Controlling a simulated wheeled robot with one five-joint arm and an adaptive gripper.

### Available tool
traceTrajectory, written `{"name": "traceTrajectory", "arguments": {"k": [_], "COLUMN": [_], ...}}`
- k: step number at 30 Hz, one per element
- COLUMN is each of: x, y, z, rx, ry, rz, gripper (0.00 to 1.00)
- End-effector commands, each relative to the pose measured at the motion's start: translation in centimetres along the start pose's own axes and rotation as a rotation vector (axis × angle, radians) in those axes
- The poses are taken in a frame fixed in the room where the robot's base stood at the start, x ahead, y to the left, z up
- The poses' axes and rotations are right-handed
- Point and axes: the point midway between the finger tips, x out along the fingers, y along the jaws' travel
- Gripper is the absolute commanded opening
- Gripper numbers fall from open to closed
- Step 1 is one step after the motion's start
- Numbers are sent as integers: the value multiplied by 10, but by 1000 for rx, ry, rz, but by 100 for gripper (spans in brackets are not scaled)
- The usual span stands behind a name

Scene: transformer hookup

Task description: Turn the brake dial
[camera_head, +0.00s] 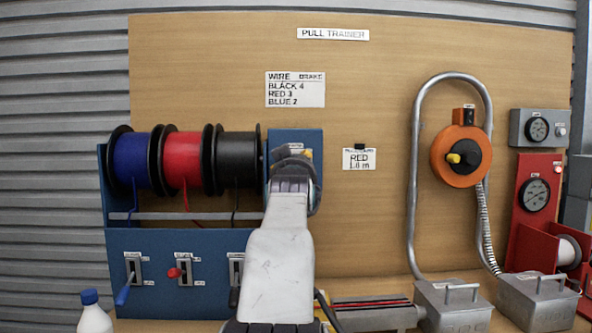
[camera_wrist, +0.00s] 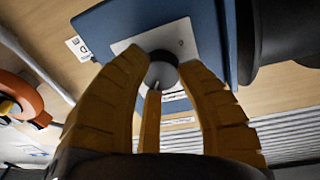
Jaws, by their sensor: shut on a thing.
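The brake dial (camera_wrist: 161,74) is a grey round knob on a white plate (camera_wrist: 181,36), fixed to a blue panel (camera_wrist: 105,20). In the wrist view the yellow-brown fingers of my gripper (camera_wrist: 162,60) are closed around the knob from both sides, with another finger below it. In the head view my gripper (camera_head: 293,168) is at the front of the blue panel (camera_head: 309,139), right of the spools, and hides the dial. The dial's scale and setting cannot be read.
Blue (camera_head: 131,160), red (camera_head: 181,160) and black (camera_head: 236,160) wire spools sit just left. A WIRE/BRAKE card (camera_head: 295,89) reads black 4, red 3, blue 2. Another card (camera_head: 359,159) reads RED. An orange reel (camera_head: 442,165) and bent pipe (camera_head: 416,150) stand right.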

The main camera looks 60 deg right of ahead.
Motion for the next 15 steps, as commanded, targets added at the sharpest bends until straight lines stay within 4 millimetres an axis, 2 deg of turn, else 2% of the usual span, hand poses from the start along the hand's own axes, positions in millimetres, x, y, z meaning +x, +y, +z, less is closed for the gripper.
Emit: {"name": "traceTrajectory", "arguments": {"k": [1, 10, 11, 15], "x": [-1, -1, -1, -1], "y": [-2, -2, -2, -2], "z": [-6, -6, -6, -5], "rx": [-2, -2, -2, -1], "ry": [14, 15, 15, 11], "rz": [-3, -4, -4, -3], "gripper": [1, 1, 36, 48]}}
